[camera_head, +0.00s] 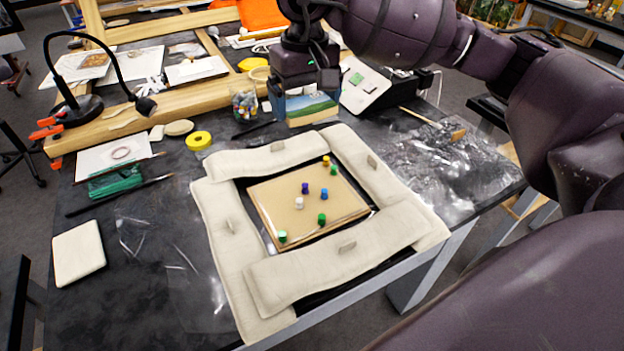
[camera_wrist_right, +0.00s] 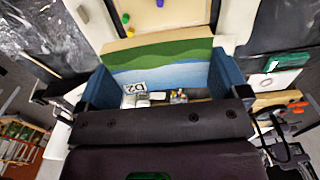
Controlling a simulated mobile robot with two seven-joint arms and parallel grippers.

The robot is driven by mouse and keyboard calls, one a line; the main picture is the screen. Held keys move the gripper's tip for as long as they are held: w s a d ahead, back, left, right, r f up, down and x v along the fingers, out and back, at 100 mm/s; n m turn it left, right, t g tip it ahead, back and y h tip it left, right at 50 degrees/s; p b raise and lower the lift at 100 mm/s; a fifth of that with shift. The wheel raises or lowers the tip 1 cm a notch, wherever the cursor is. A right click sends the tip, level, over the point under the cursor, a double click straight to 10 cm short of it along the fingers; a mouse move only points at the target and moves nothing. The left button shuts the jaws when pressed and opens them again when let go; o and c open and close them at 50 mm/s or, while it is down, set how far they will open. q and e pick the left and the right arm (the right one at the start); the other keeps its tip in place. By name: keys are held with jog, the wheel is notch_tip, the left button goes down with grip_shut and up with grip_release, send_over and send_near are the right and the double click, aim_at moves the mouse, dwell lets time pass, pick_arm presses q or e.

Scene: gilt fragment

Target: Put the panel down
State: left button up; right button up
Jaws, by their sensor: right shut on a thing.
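In the right wrist view the panel (camera_wrist_right: 160,62) spans between the two blue fingers (camera_wrist_right: 160,85). A tan board (camera_head: 290,218) with several coloured pegs lies flat inside a ring of cream padded strips (camera_head: 345,248). My left gripper is not in view.
A jar of coloured pieces (camera_head: 244,102), yellow tape (camera_head: 198,140) and a black lamp (camera_head: 85,105) stand at back left. Crumpled clear plastic (camera_head: 440,165) and a brush lie at right.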

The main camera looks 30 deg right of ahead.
notch_tip(320, 180, down, 15)
jog(key=shift+d+r, duration=0.15)
jog(key=shift+f+b, duration=0.3)
jog(key=shift+f, duration=1.4)
jog(key=shift+f+b, duration=0.35)
jog(key=shift+f, duration=0.1)
jog(key=shift+f, duration=0.2)
